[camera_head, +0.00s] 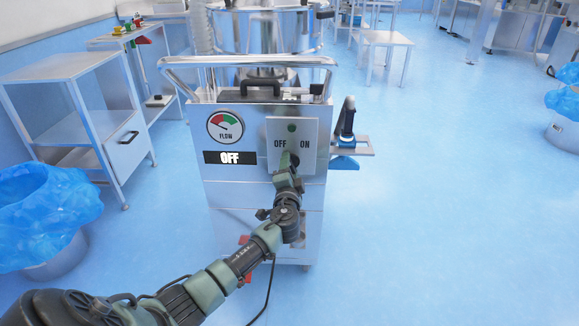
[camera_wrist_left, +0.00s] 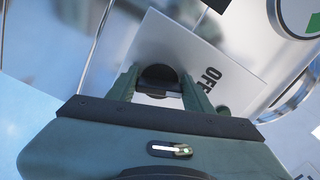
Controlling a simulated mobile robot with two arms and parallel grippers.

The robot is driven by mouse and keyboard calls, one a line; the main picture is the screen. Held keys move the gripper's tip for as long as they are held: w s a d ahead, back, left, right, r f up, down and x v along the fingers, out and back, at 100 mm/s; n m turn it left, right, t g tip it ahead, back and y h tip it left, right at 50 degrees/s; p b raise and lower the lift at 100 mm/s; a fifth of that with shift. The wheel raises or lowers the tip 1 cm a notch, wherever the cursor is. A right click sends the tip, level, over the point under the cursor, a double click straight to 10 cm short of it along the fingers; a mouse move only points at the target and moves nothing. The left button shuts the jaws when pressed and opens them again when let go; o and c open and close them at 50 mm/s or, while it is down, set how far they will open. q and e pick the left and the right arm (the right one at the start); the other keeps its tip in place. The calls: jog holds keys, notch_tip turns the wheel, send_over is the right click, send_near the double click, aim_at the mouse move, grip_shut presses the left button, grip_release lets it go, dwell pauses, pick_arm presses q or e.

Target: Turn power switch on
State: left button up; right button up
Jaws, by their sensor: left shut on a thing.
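A steel machine (camera_head: 262,190) stands in front of me with a pale switch plate (camera_head: 310,128) marked OFF on the left and ON on the right. A dark green lamp (camera_head: 291,128) sits between the words. My left gripper (camera_head: 290,162) reaches up to the plate and hides most of the switch in the head view. In the left wrist view the dark round switch knob (camera_wrist_left: 158,73) sits between the two fingers, and the gripper is shut on it. My right gripper is not in view.
A flow gauge (camera_head: 225,127) is left of the plate. A handrail (camera_head: 248,61) runs across the machine's top, and a small side shelf (camera_head: 350,146) juts out right. A steel cart (camera_head: 75,110) and a blue-lined bin (camera_head: 45,215) stand left.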

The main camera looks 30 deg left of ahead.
pick_arm(q)
jog(key=shift+r+m, duration=0.1)
jog(key=shift+m, duration=0.5)
jog(key=shift+m+p, duration=0.3)
jog(key=shift+m, duration=0.1)
jog(key=m+p, duration=0.1)
jog(key=m, duration=0.3)
jog(key=shift+r+m+p, duration=0.2)
jog(key=shift+m+p, duration=0.1)
jog(key=shift+p, duration=0.1)
jog(key=m+p, duration=0.2)
jog(key=m, duration=0.3)
jog(key=shift+d+m+p, duration=0.1)
jog(key=shift+m+p, duration=0.2)
jog(key=shift+m, duration=0.6)
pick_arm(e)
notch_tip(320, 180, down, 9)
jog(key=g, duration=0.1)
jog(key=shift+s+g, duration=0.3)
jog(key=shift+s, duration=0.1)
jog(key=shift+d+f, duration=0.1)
pick_arm(q)
jog(key=o, duration=1.4)
